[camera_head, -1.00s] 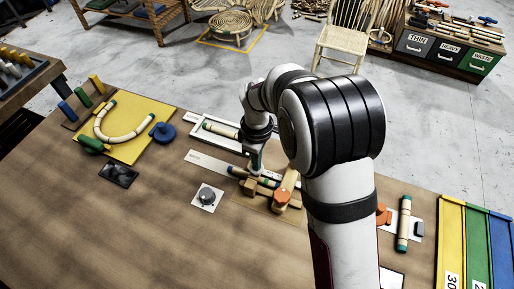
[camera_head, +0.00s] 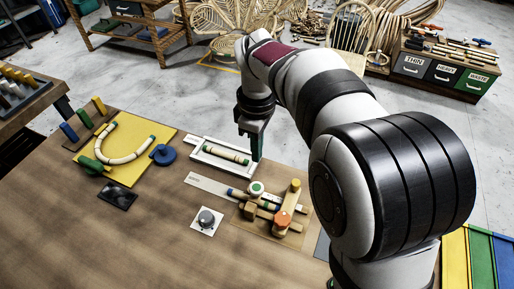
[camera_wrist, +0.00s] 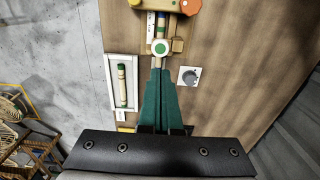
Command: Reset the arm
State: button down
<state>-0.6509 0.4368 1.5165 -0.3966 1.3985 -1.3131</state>
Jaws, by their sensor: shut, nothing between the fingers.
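My gripper (camera_head: 257,150) has dark green fingers, which are shut with nothing between them. It points down and hangs in the air above the bench, near the right end of the white tray. In the wrist view my gripper (camera_wrist: 160,75) shows its fingers together, tips just below a white knob with a green centre in the picture. That knob (camera_head: 257,188) sits on a wooden clamp fixture (camera_head: 247,210) with an orange knob (camera_head: 282,219). A banded rod (camera_head: 238,194) lies in the fixture, partly hidden by its blocks.
The white tray (camera_head: 196,160) holds a light rod with green ends (camera_head: 228,155). A yellow board (camera_head: 120,173) carries a U-shaped rod. A grey dial (camera_head: 206,219) stands on the bench. Bare bench lies at front left. My arm hides much of the right side.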

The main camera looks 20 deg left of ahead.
dwell(0.5)
jog(key=s+d+r+m+y, duration=0.1)
jog(key=s+d+r+m, duration=0.1)
jog(key=s+d+m, duration=0.55)
jog(key=s+d+r+m, duration=0.2)
jog(key=s+d+m, duration=0.2)
jog(key=d+m, duration=0.55)
jog(key=s+d+f+m, duration=0.4)
jog(key=s+d+m, duration=0.1)
jog(key=s, duration=0.4)
jog(key=shift+s+d+m+y, duration=0.3)
jog(key=shift+m+y, duration=0.1)
jog(key=shift+m, duration=0.4)
